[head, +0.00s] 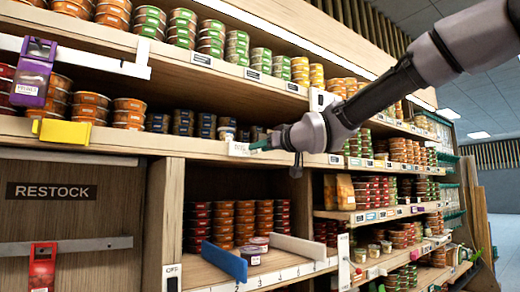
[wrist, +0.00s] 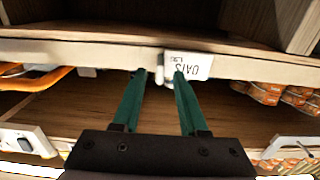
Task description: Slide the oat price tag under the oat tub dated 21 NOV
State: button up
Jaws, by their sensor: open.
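A white price tag (wrist: 192,65) reading OATS, upside down in the wrist view, sits at the shelf's front edge; in the head view a white tag (head: 240,149) shows at the middle shelf edge. My gripper (wrist: 160,73) is open, its two green fingers pointing at that edge. The right fingertip overlaps the tag's left end; I cannot tell whether it touches. A small pale piece (wrist: 159,73) shows between the fingertips. In the head view my gripper (head: 258,145) is at the shelf edge, beside the tag. No tub dated 21 NOV can be read.
Dark tubs (head: 183,122) and orange tubs (head: 130,112) stand on the middle shelf. A yellow holder (head: 62,132) sits on its edge at left. Below, a blue divider (head: 225,262) and a white divider (head: 298,248) stick out. The restock panel (head: 52,192) is at lower left.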

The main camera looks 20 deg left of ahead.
jog(key=v, duration=0.9)
jog(key=shift+s+d, duration=0.25)
jog(key=w+d+f+m+h, duration=0.1)
jog(key=d+f+m+h, duration=0.35)
jog(key=d, duration=0.65)
jog(key=w+d+f+m+h, duration=0.25)
jog(key=d+f+h, duration=0.2)
jog(key=d, duration=0.65)
jog(key=s+d+f+m+g+h, duration=0.2)
jog(key=s+d+f+m+g, duration=0.2)
jog(key=s+d+f, duration=1)
jog(key=d+m, duration=0.1)
jog(key=m, duration=0.2)
jog(key=shift+s+g+h, duration=0.25)
jog(key=shift+g+h, duration=0.05)
jog(key=shift+h, duration=0.1)
jog(key=shift+a+f, duration=0.1)
jog(key=shift+f, duration=0.05)
